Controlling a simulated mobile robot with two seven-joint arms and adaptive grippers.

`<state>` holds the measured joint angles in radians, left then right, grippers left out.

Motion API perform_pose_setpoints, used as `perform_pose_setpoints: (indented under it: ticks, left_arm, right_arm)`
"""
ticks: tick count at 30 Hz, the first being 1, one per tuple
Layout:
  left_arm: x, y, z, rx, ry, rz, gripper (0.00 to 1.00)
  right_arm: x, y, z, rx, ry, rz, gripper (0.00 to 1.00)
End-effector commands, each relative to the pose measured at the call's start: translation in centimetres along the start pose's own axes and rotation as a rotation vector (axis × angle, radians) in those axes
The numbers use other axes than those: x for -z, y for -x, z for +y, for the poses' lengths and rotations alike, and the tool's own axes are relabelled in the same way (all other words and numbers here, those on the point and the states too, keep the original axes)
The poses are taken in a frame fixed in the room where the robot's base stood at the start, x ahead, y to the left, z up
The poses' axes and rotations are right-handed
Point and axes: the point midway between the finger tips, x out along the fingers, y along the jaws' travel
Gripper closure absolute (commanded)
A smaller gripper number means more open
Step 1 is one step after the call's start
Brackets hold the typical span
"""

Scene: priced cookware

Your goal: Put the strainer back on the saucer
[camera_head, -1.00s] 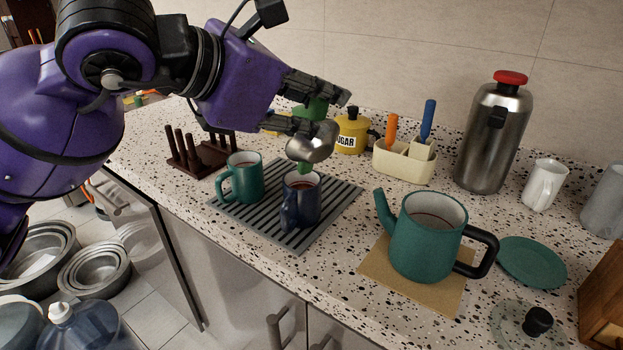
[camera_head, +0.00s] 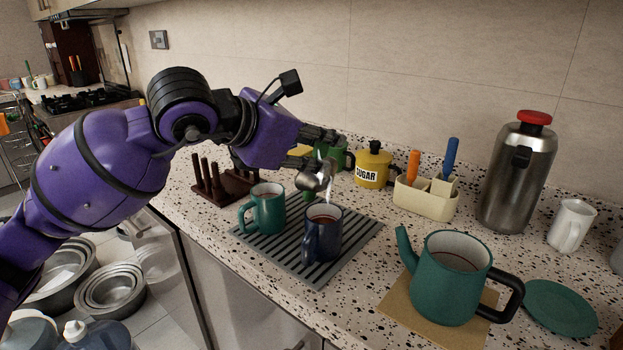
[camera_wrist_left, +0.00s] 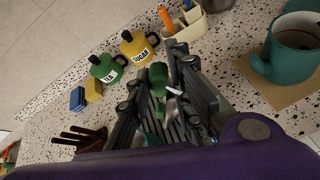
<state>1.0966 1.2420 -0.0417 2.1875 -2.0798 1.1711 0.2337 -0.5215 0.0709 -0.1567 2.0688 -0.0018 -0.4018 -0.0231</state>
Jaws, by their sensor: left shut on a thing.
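My left gripper (camera_head: 322,160) is shut on the strainer (camera_head: 318,178), a shiny metal piece that hangs tilted over the dark blue mug (camera_head: 322,240). In the left wrist view my left gripper (camera_wrist_left: 160,110) has a green piece (camera_wrist_left: 158,78) and a bit of metal between its fingers. The fingers partly hide the strainer. Whether it touches the mug's rim I cannot tell. My right gripper is not in view.
The teal teapot (camera_head: 450,285) on a tan mat stands between mug and saucer. A teal mug (camera_head: 266,212) shares the striped grey mat (camera_head: 345,255). Behind are the sugar pot (camera_head: 373,168), a cream utensil holder (camera_head: 425,200), a steel flask (camera_head: 515,175) and a white mug (camera_head: 571,225).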

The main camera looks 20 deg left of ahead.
Motion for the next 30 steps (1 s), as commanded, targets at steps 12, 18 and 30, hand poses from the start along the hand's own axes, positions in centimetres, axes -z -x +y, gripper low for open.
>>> perform_pose_setpoints:
  ticks: [12, 18, 30]
  left_arm:
    - [4.3, -4.0, 2.2, 0.002, -0.001, 0.000, 1.00]
    - [6.4, -5.3, 2.2, 0.004, 0.001, 0.002, 1.00]
    - [7.4, -5.9, 1.9, 0.001, -0.001, 0.000, 1.00]
  right_arm:
    - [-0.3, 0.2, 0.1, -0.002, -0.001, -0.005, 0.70]
    - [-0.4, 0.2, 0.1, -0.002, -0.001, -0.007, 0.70]
    - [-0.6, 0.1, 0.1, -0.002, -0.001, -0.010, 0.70]
